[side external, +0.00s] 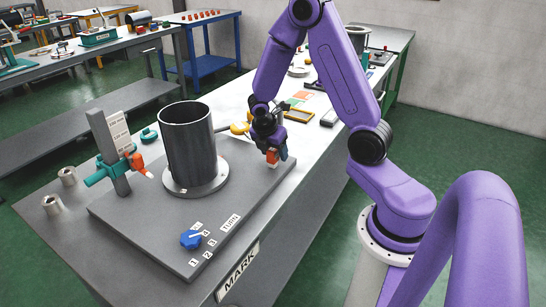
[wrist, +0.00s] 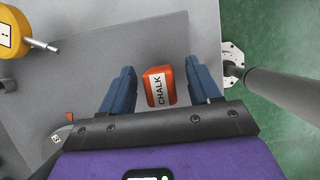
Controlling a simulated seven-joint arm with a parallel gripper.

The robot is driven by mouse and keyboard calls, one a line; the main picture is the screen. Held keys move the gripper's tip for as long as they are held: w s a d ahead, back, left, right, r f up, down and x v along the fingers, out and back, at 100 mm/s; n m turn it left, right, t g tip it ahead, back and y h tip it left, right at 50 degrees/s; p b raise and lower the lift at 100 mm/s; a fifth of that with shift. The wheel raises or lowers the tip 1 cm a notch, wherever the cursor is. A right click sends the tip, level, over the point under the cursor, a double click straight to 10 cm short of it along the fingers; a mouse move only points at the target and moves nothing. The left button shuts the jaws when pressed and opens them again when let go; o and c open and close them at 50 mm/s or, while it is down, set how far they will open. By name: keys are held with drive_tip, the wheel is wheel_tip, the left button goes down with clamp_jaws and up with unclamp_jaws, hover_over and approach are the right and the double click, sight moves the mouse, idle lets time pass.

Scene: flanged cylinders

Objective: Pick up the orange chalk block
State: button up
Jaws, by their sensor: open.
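The orange chalk block (wrist: 158,86) carries a white label reading CHALK and lies on the grey plate between my two blue fingers in the wrist view. My gripper (wrist: 160,82) is open, with a finger on either side of the block and a visible gap on both sides. In the side external view the orange block (side external: 272,156) shows at my gripper (side external: 277,153), near the back right edge of the plate. I cannot tell from this view how far the fingers reach down beside it.
A flanged dark cylinder (side external: 188,145) stands on the grey plate (side external: 150,222), left of my gripper. A teal clamp on a post (side external: 112,160) holds an orange-tipped tool. A blue knob (side external: 190,239) sits at the front. A yellow dial gauge (wrist: 14,31) lies at upper left.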

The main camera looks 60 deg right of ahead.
drive_tip(key=shift+d+f, duration=0.15)
drive_tip(key=shift+f, duration=0.25)
clamp_jaws()
drive_tip(key=shift+r, duration=0.1)
drive_tip(key=shift+r, duration=0.85)
drive_tip(key=s+a+r, duration=0.5)
drive_tip(key=s+r, duration=0.6)
drive_tip(key=s, duration=0.1)
drive_tip(key=shift+s+a, duration=0.2)
drive_tip(key=shift+s, duration=0.2)
